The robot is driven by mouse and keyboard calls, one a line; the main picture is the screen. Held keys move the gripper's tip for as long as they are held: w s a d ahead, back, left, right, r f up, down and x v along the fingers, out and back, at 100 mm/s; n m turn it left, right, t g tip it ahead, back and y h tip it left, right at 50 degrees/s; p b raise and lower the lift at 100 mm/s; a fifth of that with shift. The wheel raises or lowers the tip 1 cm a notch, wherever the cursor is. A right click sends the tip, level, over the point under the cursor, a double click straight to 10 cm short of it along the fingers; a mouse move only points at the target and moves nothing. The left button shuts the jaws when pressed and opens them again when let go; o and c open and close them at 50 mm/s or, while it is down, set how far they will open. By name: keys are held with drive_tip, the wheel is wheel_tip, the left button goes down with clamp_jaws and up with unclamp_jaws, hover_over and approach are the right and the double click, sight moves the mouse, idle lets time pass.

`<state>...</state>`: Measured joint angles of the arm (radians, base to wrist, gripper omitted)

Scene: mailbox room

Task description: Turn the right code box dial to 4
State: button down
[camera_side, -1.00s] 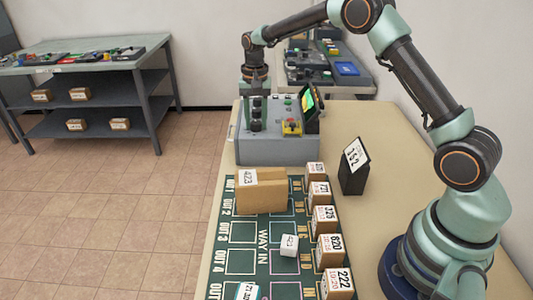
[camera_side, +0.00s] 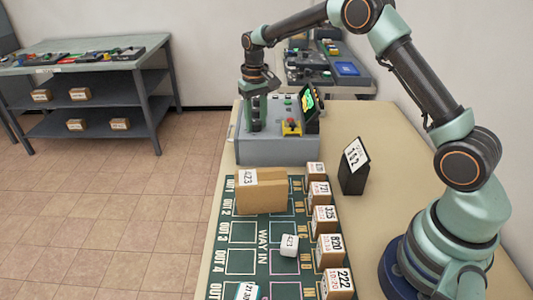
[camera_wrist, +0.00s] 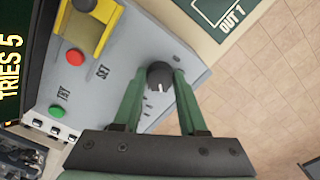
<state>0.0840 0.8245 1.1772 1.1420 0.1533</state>
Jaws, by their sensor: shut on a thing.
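The grey code box (camera_side: 275,150) stands at the far end of the table in the side view. My gripper (camera_wrist: 160,78) is shut on a dark round dial (camera_wrist: 160,67) in the wrist view, one finger on each side. This dial is the one at the mat end of the box. A white mark on it points toward the bottom of the wrist picture. Numbers around it are too small to read. In the side view my gripper (camera_side: 254,126) points down onto the box's left part and hides the dials.
The screen reads TRIES 5. A brown parcel (camera_side: 262,198) stands on the mat close in front.

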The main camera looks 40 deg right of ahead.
sight(256, 122)
drive_tip(key=n, duration=0.4)
drive_tip(key=shift+r+n, duration=0.1)
drive_tip(key=shift+n, duration=0.3)
drive_tip(key=n, duration=0.4)
drive_tip(key=shift+w+n, duration=0.1)
drive_tip(key=shift+n, duration=0.2)
drive_tip(key=shift+c, duration=2.3)
unclamp_jaws()
wheel_tip(256, 122, up, 12)
